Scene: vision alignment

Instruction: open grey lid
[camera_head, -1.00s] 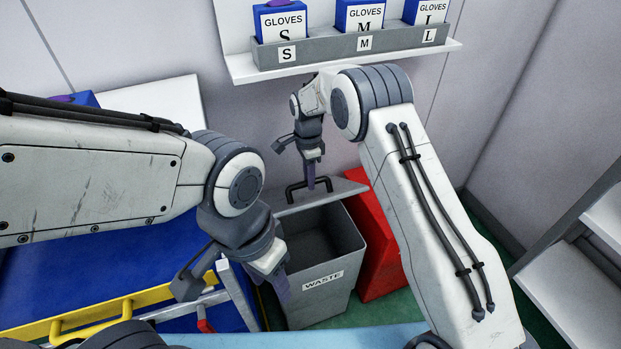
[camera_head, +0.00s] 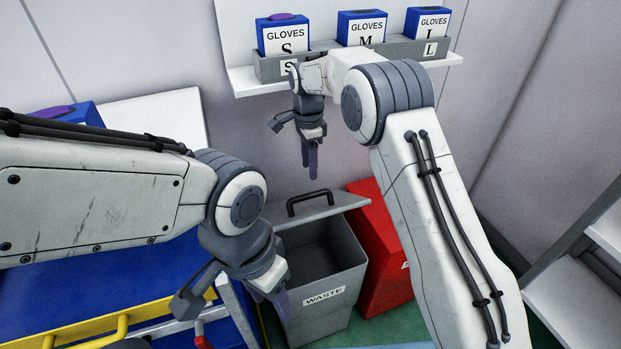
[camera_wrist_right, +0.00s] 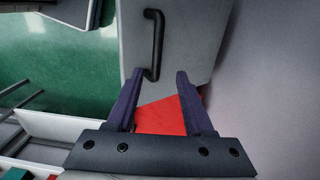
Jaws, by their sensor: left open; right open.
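The grey waste bin (camera_head: 322,300) stands on the floor with its mouth uncovered and its dark inside showing. Its grey lid (camera_head: 345,207) is tilted up at the back of the bin, with a black handle (camera_head: 310,197) on it. In the right wrist view the handle (camera_wrist_right: 153,45) lies beyond the fingertips, slightly left of the gap between them. My right gripper (camera_head: 311,172) is open and empty, a little above the handle and apart from it. My left gripper (camera_head: 235,310) is open and empty, in front of the bin's left side.
A red bin (camera_head: 385,270) stands right beside the waste bin. A shelf (camera_head: 250,85) with glove boxes (camera_head: 361,28) is on the wall above my right gripper. A blue cart with a yellow rail (camera_head: 80,335) is at lower left. White shelving (camera_head: 570,290) stands at right.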

